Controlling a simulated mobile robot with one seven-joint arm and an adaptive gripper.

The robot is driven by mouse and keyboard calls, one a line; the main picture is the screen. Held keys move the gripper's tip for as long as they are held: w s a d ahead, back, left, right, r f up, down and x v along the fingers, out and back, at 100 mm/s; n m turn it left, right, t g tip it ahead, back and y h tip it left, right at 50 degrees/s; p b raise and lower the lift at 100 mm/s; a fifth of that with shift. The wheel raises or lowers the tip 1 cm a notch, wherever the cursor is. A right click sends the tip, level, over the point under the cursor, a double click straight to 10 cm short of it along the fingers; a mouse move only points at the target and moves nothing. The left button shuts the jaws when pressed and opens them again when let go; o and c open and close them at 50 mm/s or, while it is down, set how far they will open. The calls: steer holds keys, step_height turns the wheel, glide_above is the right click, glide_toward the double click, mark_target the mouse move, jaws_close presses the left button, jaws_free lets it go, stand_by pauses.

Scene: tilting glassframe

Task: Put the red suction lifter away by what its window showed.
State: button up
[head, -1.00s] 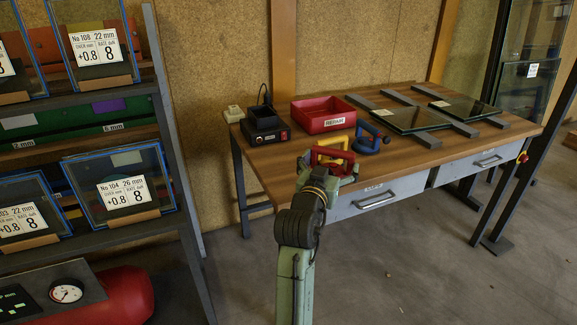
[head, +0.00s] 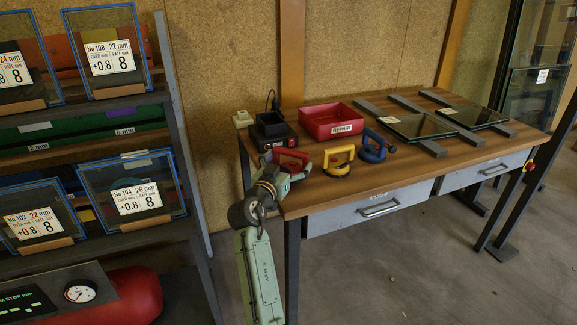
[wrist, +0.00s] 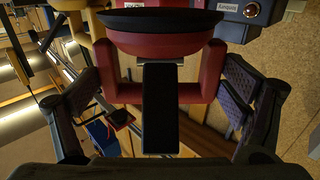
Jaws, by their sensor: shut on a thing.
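The red suction lifter (head: 292,157) is in my gripper (head: 272,172) above the left front part of the workbench. In the wrist view the lifter's red handle (wrist: 215,85) with its dark middle bar lies between the two fingers (wrist: 160,100), the dark suction cup beyond it. No readable window of the lifter shows. The red bin (head: 345,121), labelled REPAIR, stands at the back of the bench. The black charger-like box (head: 271,141) with an open top stands left of it, just behind the lifter.
A yellow lifter (head: 338,165) and a blue lifter (head: 366,154) stand right of my gripper. Glass panes (head: 417,127) lie on dark bars at the bench's right. A rack (head: 190,150) with framed glass stands left. The bench's front middle (head: 400,175) is clear.

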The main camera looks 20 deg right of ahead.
steer(key=shift+f, duration=0.85)
steer(key=shift+f, duration=0.25)
steer(key=o, duration=1.4)
steer(key=shift+o, duration=0.2)
steer(key=shift+r, duration=0.2)
steer(key=b+v, duration=0.2)
steer(key=v, duration=1)
steer(key=shift+b, duration=0.4)
